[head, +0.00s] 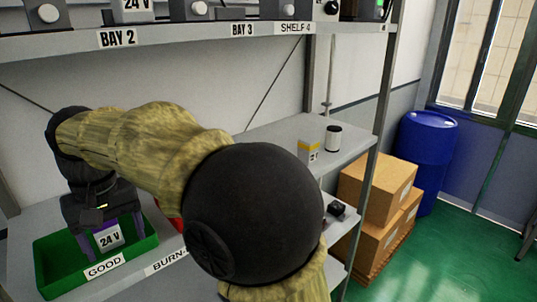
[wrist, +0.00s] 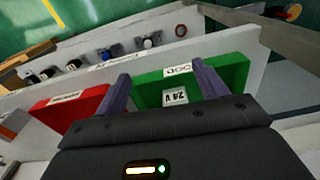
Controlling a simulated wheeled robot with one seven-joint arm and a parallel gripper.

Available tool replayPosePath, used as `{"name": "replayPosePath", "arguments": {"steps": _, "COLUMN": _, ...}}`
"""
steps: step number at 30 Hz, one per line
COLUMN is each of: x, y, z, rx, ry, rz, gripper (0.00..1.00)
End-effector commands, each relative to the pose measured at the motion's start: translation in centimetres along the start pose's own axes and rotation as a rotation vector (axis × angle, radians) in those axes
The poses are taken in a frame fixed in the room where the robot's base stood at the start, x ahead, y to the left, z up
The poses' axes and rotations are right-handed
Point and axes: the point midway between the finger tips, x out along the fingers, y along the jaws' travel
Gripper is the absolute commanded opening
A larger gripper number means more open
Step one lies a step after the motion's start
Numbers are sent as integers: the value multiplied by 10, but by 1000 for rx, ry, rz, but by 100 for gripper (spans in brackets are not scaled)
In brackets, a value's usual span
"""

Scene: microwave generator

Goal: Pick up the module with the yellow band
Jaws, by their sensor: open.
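The module with the yellow band (head: 308,152) is a small pale box on the shelf right of my arm in the head view. Its label is too small to read fully. My gripper (head: 116,245) is far to its left, pointing down over the green tray marked GOOD (head: 60,284). A module marked 24 V with a purple band (head: 109,237) is in that tray, between and below my fingers. In the wrist view my gripper (wrist: 162,72) is open, with the 24 V module (wrist: 175,96) beyond the fingers in the green tray (wrist: 236,72). I cannot tell whether the fingers touch it.
A red tray (wrist: 65,110) stands beside the green one; my arm mostly hides it in the head view. An upper shelf (head: 180,42) runs above. Cardboard boxes (head: 378,188) and a blue drum (head: 428,150) stand right.

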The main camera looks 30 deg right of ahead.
Motion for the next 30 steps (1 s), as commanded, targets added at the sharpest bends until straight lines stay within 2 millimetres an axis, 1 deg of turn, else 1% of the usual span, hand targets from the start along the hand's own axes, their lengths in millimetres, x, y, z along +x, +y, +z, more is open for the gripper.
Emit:
{"name": "replayPosePath", "arguments": {"steps": 1, "x": 8, "y": 6, "z": 1, "rx": 8, "ry": 2, "rz": 0, "gripper": 72}}
{"name": "replayPosePath", "arguments": {"steps": 11, "x": 53, "y": 41, "z": 6, "rx": 41, "ry": 35, "rz": -3, "gripper": 72}}
{"name": "replayPosePath", "arguments": {"steps": 17, "x": 90, "y": 70, "z": 17, "rx": 69, "ry": 59, "rz": -2, "gripper": 72}}
{"name": "replayPosePath", "arguments": {"steps": 20, "x": 116, "y": 89, "z": 29, "rx": 90, "ry": 78, "rz": 0, "gripper": 72}}
{"name": "replayPosePath", "arguments": {"steps": 23, "x": 148, "y": 114, "z": 49, "rx": 117, "ry": 101, "rz": 4, "gripper": 72}}
{"name": "replayPosePath", "arguments": {"steps": 24, "x": 160, "y": 123, "z": 58, "rx": 128, "ry": 113, "rz": 7, "gripper": 72}}
{"name": "replayPosePath", "arguments": {"steps": 26, "x": 179, "y": 137, "z": 74, "rx": 144, "ry": 129, "rz": 12, "gripper": 72}}
{"name": "replayPosePath", "arguments": {"steps": 27, "x": 191, "y": 145, "z": 85, "rx": 156, "ry": 140, "rz": 15, "gripper": 72}}
{"name": "replayPosePath", "arguments": {"steps": 30, "x": 214, "y": 160, "z": 112, "rx": 178, "ry": 165, "rz": 24, "gripper": 72}}
